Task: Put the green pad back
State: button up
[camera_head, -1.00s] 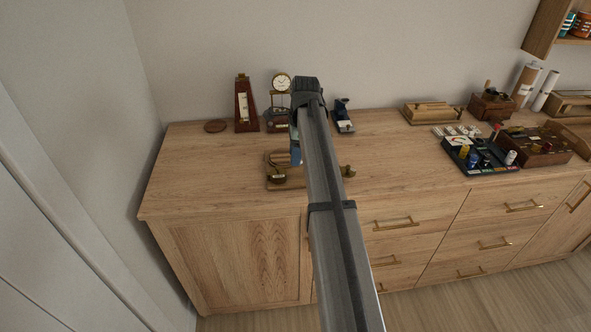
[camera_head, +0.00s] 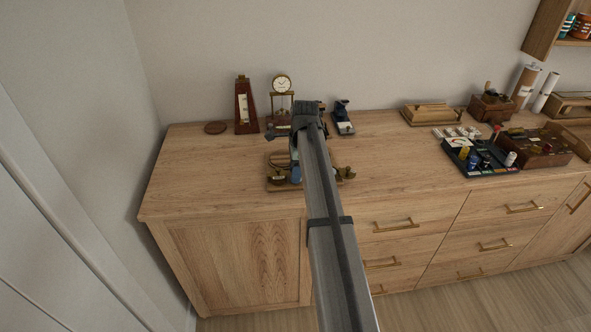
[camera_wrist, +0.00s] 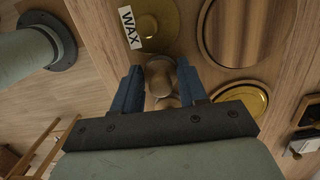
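I cannot make out a green pad in either view. My gripper (camera_wrist: 158,68) has two blue fingers standing apart, with a rounded tan knob (camera_wrist: 159,77) showing between them. I see no clear grip on the knob. In the head view, my gripper (camera_head: 295,174) is low over a small wooden stand (camera_head: 277,187) with brass parts; my arm hides much of both.
Behind the stand are a metronome (camera_head: 245,107), a brass clock (camera_head: 282,95) and a small dark-blue device (camera_head: 342,117). A black tray (camera_head: 480,170) and a wooden box (camera_head: 562,152) sit at right.

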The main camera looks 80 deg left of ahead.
jog(key=o, duration=0.4)
jog(key=shift+o, duration=0.2)
notch_tip(320, 180, up, 12)
jog(key=w, duration=0.1)
jog(key=shift+w, duration=0.25)
jog(key=shift+r, duration=0.1)
